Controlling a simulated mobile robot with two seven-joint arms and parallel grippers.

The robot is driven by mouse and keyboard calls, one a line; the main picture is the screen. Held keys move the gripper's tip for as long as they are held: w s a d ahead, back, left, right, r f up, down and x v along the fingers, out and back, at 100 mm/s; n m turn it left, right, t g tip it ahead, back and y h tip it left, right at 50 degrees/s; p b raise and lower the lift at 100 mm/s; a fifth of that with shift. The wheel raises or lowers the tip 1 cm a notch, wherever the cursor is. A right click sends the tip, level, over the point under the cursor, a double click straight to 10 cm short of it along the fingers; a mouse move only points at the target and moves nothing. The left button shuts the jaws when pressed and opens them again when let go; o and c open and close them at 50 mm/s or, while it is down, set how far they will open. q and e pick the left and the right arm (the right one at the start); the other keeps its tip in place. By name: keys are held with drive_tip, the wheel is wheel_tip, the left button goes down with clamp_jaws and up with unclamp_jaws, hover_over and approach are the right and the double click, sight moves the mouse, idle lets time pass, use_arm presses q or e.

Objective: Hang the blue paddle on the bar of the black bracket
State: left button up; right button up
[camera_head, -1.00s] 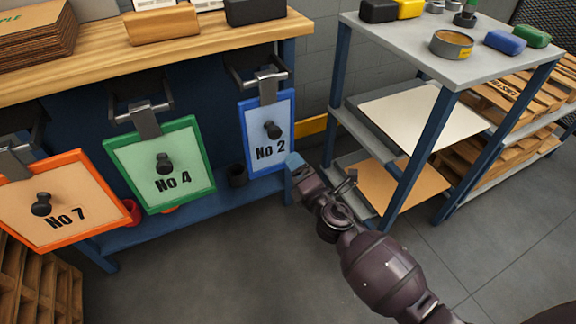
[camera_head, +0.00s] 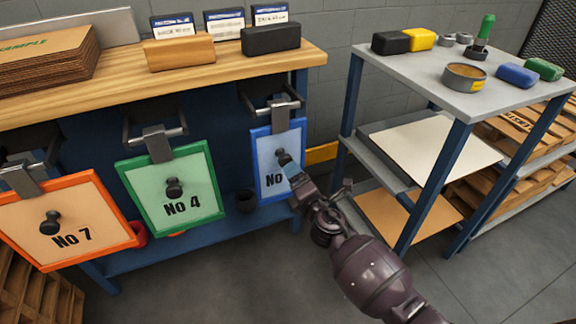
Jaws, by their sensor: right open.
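The blue-framed paddle (camera_head: 262,164), marked "No" with its number covered, is upright below the bench top. Its grey hook (camera_head: 280,112) is at the bar of the black bracket (camera_head: 262,108) and appears to hang over it. I cannot tell whether the fingers touch the knob. My left gripper is not in view.
A green paddle (camera_head: 148,192) and an orange paddle (camera_head: 80,247) hang to the left on similar brackets. The wooden bench top (camera_head: 220,74) lies above. A metal rack (camera_head: 408,79) stands at right.

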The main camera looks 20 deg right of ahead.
drive_tip(key=shift+w+a+b, duration=0.1)
drive_tip(key=shift+w+b, duration=0.5)
drive_tip(key=shift+w, duration=2.3)
clamp_jaws()
